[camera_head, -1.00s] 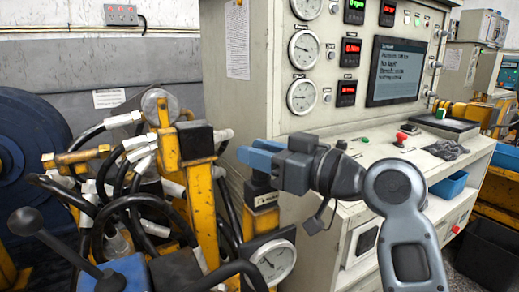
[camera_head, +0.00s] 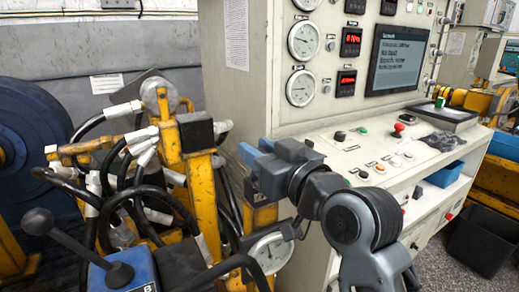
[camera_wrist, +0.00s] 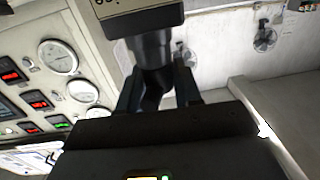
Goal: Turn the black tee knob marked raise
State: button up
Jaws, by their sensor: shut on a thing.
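The black tee knob (camera_wrist: 153,60) shows in the wrist view between the two dark fingers of my gripper (camera_wrist: 158,92). The fingers are shut on it. A pale plate with dark lettering (camera_wrist: 140,12) lies past the knob, but I cannot read the lettering. In the head view my gripper (camera_head: 256,152), with blue fingers, is at the top of a yellow post (camera_head: 264,216) in front of the console. The knob is mostly hidden there by the gripper, and its turned angle cannot be told.
Black hoses (camera_head: 130,190) and a yellow frame (camera_head: 170,135) crowd the left side. A black ball-ended lever (camera_head: 65,240) stands at front left. A round gauge (camera_head: 272,252) sits just below my gripper. The grey console (camera_head: 340,150) is close to the right.

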jog(key=o, duration=1)
jog(key=shift+b+v, duration=0.65)
jog(key=shift+v, duration=3.25)
